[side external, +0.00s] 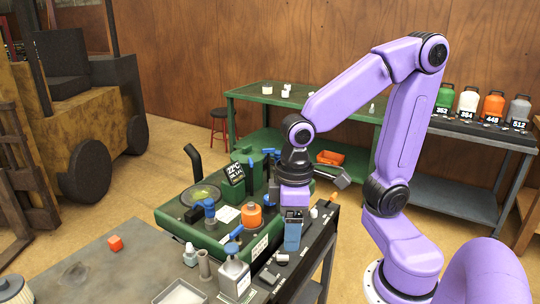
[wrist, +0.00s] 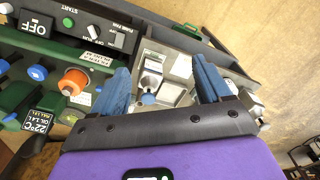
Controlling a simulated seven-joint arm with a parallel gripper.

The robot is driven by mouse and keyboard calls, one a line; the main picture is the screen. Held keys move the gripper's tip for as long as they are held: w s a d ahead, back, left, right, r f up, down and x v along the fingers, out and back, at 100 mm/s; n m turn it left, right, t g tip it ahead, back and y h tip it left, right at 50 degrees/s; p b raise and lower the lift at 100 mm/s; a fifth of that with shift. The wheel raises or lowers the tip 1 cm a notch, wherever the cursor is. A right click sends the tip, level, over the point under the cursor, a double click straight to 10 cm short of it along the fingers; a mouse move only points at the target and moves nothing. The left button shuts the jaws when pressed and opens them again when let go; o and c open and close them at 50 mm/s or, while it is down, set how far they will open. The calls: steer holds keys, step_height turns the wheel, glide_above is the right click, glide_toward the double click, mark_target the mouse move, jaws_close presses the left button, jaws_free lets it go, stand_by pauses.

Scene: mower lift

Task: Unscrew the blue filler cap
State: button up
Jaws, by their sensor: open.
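Several blue caps or knobs show, and I cannot tell for certain which is the filler cap. On the green machine (side external: 175,214), a blue knob (side external: 209,207) stands left of an orange cap (side external: 252,215). In the wrist view, a round blue cap (wrist: 37,72) shows left of the orange cap (wrist: 73,84). My gripper (side external: 292,245) points down over the machine's right side, its blue fingers spread. In the wrist view the open gripper (wrist: 162,78) has no cap held; a small blue-topped item (wrist: 148,98) shows below, between the fingers.
A metal can (side external: 234,276) and a pale tray (side external: 180,293) stand at the front. A dark panel with an OFF switch (wrist: 36,23) borders the machine. A sign (side external: 235,172) stands behind.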

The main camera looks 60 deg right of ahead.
steer(key=w+d+r+m, duration=0.1)
steer(key=w+d+m, duration=0.3)
steer(key=w+m, duration=0.35)
steer(key=w+d+m, duration=0.5)
steer(key=w+m, duration=0.2)
steer(key=w, duration=0.2)
steer(key=w+d+m, duration=0.3)
steer(key=d+m, duration=0.3)
steer(key=d, duration=0.3)
steer(key=w+d+m, duration=0.3)
steer(key=d+m, duration=0.4)
steer(key=d, duration=0.3)
step_height(320, 180, down, 18)
steer(key=shift+a+r, duration=0.15)
steer(key=c, duration=1.1)
steer(key=o, duration=1.1)
